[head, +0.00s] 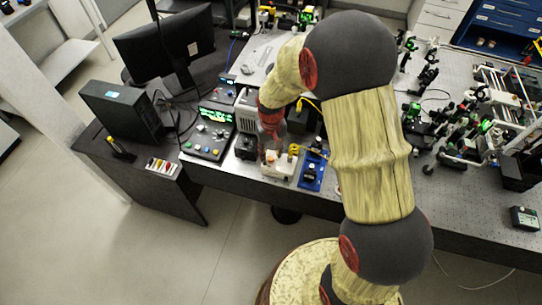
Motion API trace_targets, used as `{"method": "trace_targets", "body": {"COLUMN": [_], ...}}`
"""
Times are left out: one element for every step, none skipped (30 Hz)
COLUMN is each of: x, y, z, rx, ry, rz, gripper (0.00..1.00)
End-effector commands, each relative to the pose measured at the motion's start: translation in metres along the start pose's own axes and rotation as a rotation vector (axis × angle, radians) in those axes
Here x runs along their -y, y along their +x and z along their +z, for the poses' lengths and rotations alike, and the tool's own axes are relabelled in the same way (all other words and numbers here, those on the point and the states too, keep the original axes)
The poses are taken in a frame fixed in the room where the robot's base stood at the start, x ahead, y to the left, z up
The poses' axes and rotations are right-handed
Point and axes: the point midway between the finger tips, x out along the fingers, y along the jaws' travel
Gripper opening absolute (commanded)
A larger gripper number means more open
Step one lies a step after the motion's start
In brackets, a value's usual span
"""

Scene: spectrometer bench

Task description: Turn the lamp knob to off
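My gripper (270,146) points down at the front edge of the optical bench, at the end of my yellow-sleeved arm. It is small and dark red here, and its fingers blur into the devices behind them. I cannot tell whether they are open or shut, or whether they touch anything. A grey vented box (248,110), possibly the lamp housing, stands just left of my gripper. A small black unit (246,148) sits in front of it. I cannot make out the lamp knob or its setting; my gripper and arm hide part of this area.
A control panel (209,130) with a green display lies left of my gripper. A white box (280,166) and a blue plate (312,172) with a black part stand close at its right. Optics (470,140) crowd the bench's right side. The floor (150,255) in front is clear.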

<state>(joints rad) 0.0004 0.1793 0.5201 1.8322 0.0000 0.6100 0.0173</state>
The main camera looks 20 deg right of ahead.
Motion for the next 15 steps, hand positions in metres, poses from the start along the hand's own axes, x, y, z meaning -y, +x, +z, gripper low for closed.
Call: {"method": "trace_targets", "body": {"x": [0.0,0.0,0.0,0.0,0.0,0.0,0.0,0.0,0.0,0.0,0.0,0.0,0.0,0.0,0.0], "y": [0.0061,0.0084,0.0108,0.012,0.0129,0.0137,0.014,0.0142,0.0142,0.0141,0.0141,0.0141,0.014,0.014,0.014], "z": [0.0006,0.0005,0.0004,0.0002,0.0002,0.0002,0.0001,0.0001,0.0001,0.0001,0.0002,0.0002,0.0002,0.0002,0.0002], "rx": [0.002,0.002,0.001,0.001,0.0,0.0,0.0,0.0,0.0,0.0,0.0,0.0,0.0,0.0,0.0], "ry": [0.0,0.0,0.0,0.0,0.0,0.0,0.0,0.0,0.0,0.0,0.0,0.0,0.0,0.0,0.0], "rz": [0.0,0.0,0.0,0.0,0.0,0.0,0.0,0.0,0.0,0.0,0.0,0.0,0.0,0.0,0.0], "gripper": [0.34,0.34,0.34,0.34,0.34,0.34,0.34,0.34,0.34,0.34,0.34,0.34,0.34,0.33,0.31]}}
